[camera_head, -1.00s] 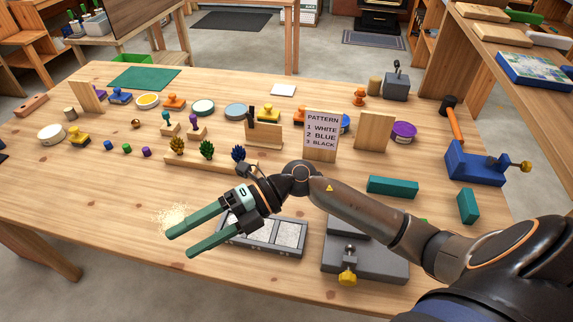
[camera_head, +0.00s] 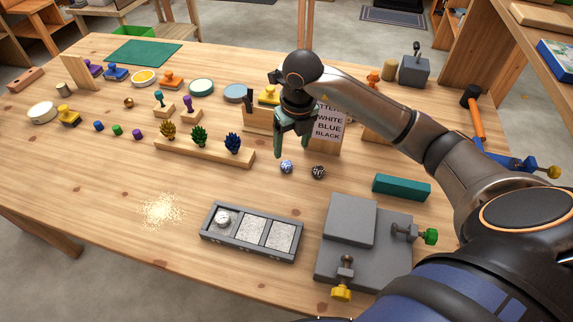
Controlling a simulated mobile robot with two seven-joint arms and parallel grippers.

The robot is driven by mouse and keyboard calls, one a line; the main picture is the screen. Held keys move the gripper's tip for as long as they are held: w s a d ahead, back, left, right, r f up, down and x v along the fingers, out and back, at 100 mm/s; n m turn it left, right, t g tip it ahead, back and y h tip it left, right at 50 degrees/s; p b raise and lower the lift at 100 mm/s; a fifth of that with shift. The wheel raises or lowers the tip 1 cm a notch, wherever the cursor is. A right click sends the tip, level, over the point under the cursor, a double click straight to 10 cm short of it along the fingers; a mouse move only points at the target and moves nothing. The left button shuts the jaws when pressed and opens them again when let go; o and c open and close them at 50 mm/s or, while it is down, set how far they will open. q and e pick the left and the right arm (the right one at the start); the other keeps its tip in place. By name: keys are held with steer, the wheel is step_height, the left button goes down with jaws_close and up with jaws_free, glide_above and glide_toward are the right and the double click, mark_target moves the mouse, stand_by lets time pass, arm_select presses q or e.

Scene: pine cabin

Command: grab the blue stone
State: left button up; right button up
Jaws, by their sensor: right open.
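The small blue stone (camera_head: 286,166), speckled with white, lies on the table in the middle of the head view. My right gripper (camera_head: 291,149) points downward just above and behind it, open, with its green fingers apart and nothing between them. A black stone (camera_head: 318,171) lies close to the right of the blue one. A grey tray (camera_head: 250,251) with three square compartments sits nearer to me. A white stone (camera_head: 222,218) is in its left compartment; the other two hold only pale granular fill. My left gripper is not in view.
The pattern card (camera_head: 328,128) stands behind the stones, partly hidden by my arm. A wooden rail (camera_head: 205,153) with cone-like pieces is to the left. A teal block (camera_head: 402,187) and a grey clamp plate (camera_head: 365,258) are to the right. Sawdust (camera_head: 162,211) lies left of the tray.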

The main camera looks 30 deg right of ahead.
mark_target(287, 164)
steer(key=f, duration=0.2)
steer(key=w+f, duration=0.1)
steer(key=f, duration=0.4)
steer(key=shift+w+a+f, duration=0.15)
steer(key=shift+w+f, duration=0.1)
steer(key=shift+w, duration=0.05)
steer(key=shift+c, duration=0.2)
jaws_close()
